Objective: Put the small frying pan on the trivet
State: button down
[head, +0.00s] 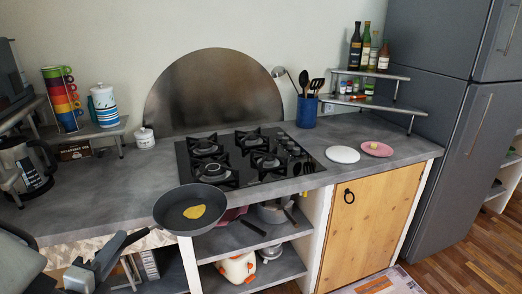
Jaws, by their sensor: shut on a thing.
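The small frying pan (174,215) is dark and round, with a flat yellow piece of food (194,212) in it. It is held up at the counter's front edge, left of the hob, roughly level. My gripper (117,249) is at the lower left, shut on the pan's handle, which runs down and left from the pan. A flat white round piece (342,155) lies on the counter right of the hob. It may be the trivet; I cannot tell for certain. A pink plate (377,149) lies just right of it with something small on it.
The black gas hob (245,157) lies between the pan and the white round piece. A blue utensil pot (307,112) and a tiered bottle shelf (372,77) stand behind. The grey counter (120,184) is clear left of the hob.

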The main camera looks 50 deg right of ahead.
aim_at(335, 158)
jog(key=l+z, duration=0.15)
jog(key=z, duration=0.9)
jog(key=i+l, duration=0.75)
jog(key=l+z, duration=0.05)
jog(key=l, duration=0.05)
